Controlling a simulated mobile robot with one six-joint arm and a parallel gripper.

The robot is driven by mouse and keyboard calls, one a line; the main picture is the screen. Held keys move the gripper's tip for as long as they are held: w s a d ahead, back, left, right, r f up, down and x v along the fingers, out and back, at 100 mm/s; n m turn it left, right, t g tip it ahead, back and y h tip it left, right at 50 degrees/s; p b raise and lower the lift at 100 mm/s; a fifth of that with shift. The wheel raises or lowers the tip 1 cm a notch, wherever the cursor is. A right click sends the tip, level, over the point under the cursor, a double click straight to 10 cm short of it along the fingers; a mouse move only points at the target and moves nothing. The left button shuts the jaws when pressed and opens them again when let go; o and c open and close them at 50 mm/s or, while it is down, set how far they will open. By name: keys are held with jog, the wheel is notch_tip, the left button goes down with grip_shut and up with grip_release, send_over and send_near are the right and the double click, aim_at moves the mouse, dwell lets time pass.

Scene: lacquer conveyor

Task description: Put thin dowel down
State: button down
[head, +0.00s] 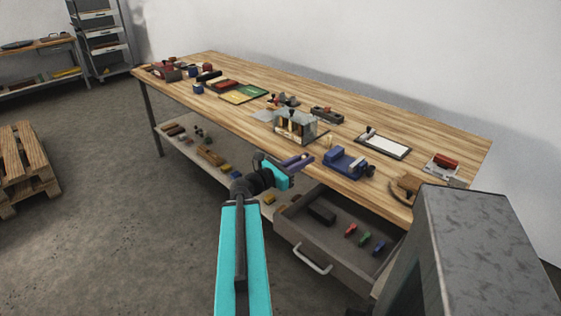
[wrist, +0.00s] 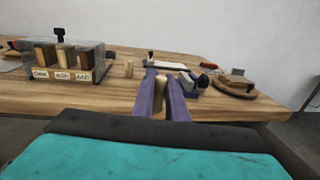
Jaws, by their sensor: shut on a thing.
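My gripper (head: 303,161) has purple fingers and reaches in over the front edge of the wooden workbench (head: 225,112). In the wrist view the gripper (wrist: 164,82) is shut on a small tan wooden piece, the thin dowel (wrist: 160,84), which shows between the fingers. Most of the dowel is hidden by the fingers, and it cannot be made out in the head view. Another short tan peg (wrist: 129,69) stands upright on the bench, left of my fingers and apart from them.
A clear box (head: 296,124) with labelled wooden blocks stands behind my gripper; it also shows in the wrist view (wrist: 90,75). A blue vise (head: 345,161) is right of the gripper, with a framed white board (head: 383,145) beyond. An open drawer (head: 312,258) juts out below.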

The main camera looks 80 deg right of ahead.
jog(key=w+a+f+n+t+h, duration=0.1)
jog(key=w+a+n+t, duration=0.2)
jog(key=w, duration=0.8)
jog(key=w+a+n+t+h, duration=0.15)
jog(key=w+a, duration=0.25)
jog(key=w, duration=0.8)
jog(key=w+a+f+n+t+h, duration=0.2)
jog(key=w+a+t, duration=0.5)
jog(key=w+a, duration=1.05)
jog(key=w+a+n+t+y, duration=0.1)
jog(key=w+a+n+t, duration=0.15)
jog(key=w+a, duration=0.6)
jog(key=w+a+n+t+y, duration=0.1)
jog(key=w+a+n+t, duration=0.15)
jog(key=w+a, duration=0.65)
jog(key=a+f+n+t+y, duration=0.2)
jog(key=a+t, duration=0.3)
jog(key=a, duration=2)
jog(key=shift+s+a+n+y, duration=0.25)
jog(key=shift+s+n+y, duration=0.15)
jog(key=shift+n, duration=0.35)
jog(key=shift+s, duration=0.15)
